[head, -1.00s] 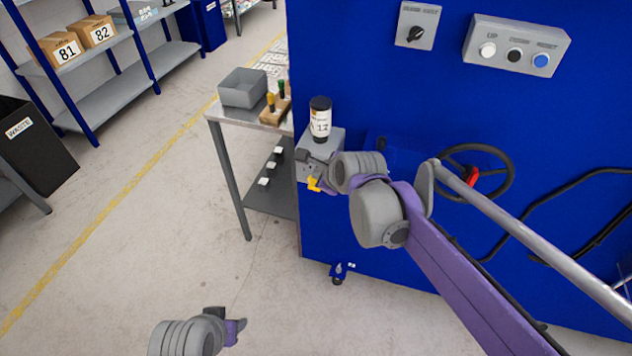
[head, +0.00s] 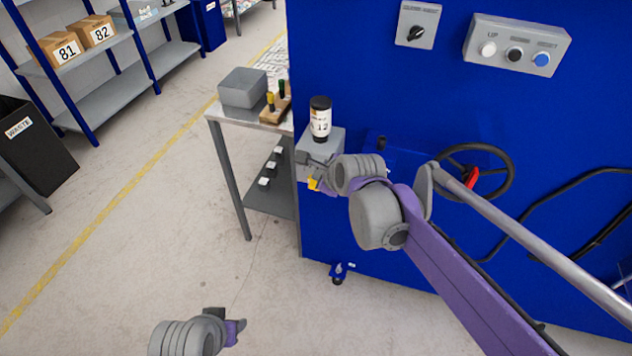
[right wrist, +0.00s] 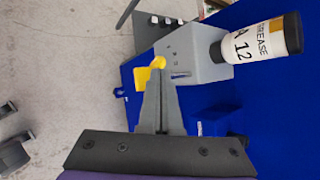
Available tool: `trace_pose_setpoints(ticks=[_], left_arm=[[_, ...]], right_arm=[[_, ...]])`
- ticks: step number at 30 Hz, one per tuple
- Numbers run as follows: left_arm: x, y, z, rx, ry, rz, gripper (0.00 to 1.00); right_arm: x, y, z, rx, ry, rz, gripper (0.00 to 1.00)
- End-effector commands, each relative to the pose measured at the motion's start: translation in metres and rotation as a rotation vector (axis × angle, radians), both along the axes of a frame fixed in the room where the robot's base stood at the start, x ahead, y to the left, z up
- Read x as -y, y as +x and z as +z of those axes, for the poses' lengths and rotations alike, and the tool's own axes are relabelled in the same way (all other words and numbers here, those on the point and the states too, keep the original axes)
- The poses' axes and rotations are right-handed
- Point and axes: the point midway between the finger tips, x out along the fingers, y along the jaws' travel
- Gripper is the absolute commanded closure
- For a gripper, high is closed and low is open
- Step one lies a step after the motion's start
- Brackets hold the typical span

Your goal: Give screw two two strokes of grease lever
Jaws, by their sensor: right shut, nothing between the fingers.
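A yellow lever (right wrist: 143,78) with a round yellow knob (right wrist: 158,62) sits at the side of a grey grease unit (right wrist: 185,52). The lever also shows small in the head view (head: 313,184). A black grease cartridge (head: 320,120) with a white label reading 12 stands on the unit. My right gripper (right wrist: 160,76) is shut and empty, its tips right at the lever and just below the knob in the wrist view. I cannot tell whether they touch. My left gripper (head: 236,329) hangs low over the floor, away from the unit; its jaws are unclear.
The blue machine (head: 375,85) carries a rotary switch (head: 416,33), a button panel (head: 515,50) and a handwheel (head: 510,170). A steel table (head: 225,117) with a grey bin (head: 243,92) stands left of it. The floor in front is clear.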

Motion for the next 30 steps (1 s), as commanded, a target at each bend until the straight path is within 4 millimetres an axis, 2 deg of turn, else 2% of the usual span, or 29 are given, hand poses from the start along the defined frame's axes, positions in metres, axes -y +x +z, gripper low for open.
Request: trace_pose_setpoints(ticks=[30], left_arm=[[0.0000,-0.0004,-0.0050,-0.002,0.000,0.000,0.50]], right_arm=[[0.0001,0.0000,-0.0091,0.000,0.000,0.000,1.00]])
